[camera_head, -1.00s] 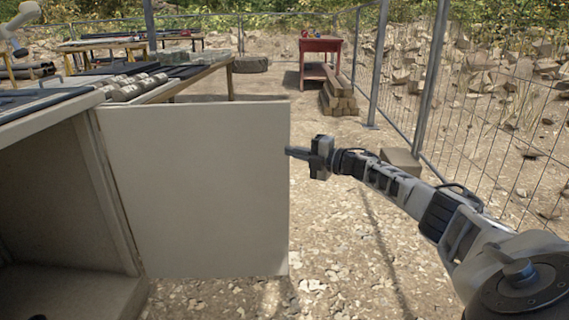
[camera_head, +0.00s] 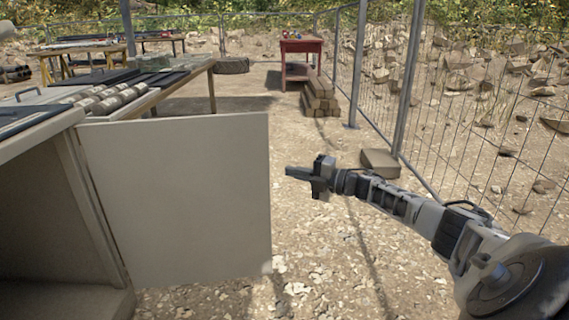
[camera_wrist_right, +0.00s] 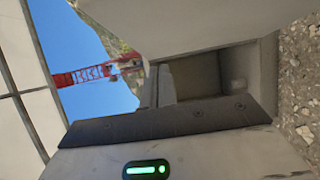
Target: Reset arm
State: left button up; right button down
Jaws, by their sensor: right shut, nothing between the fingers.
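My right gripper (camera_head: 290,172) is shut and empty in the head view. It points left, beside the free edge of the open cabinet door (camera_head: 175,200), with a gap between them. The right arm comes in from the lower right. In the right wrist view the gripper's dark base runs across the picture, and its fingers (camera_wrist_right: 160,88) are close together. My left gripper is not in view.
The open cabinet (camera_head: 40,215) stands at the left under a worktop with grey cylinders (camera_head: 108,98). A wire fence (camera_head: 470,120) runs along the right. A red table (camera_head: 301,47) and stacked timber (camera_head: 320,98) stand farther back. Gravel ground between is free.

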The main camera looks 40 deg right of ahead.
jog(key=s+d, duration=0.3)
jog(key=shift+s+d, duration=0.2)
jog(key=shift+s, duration=0.05)
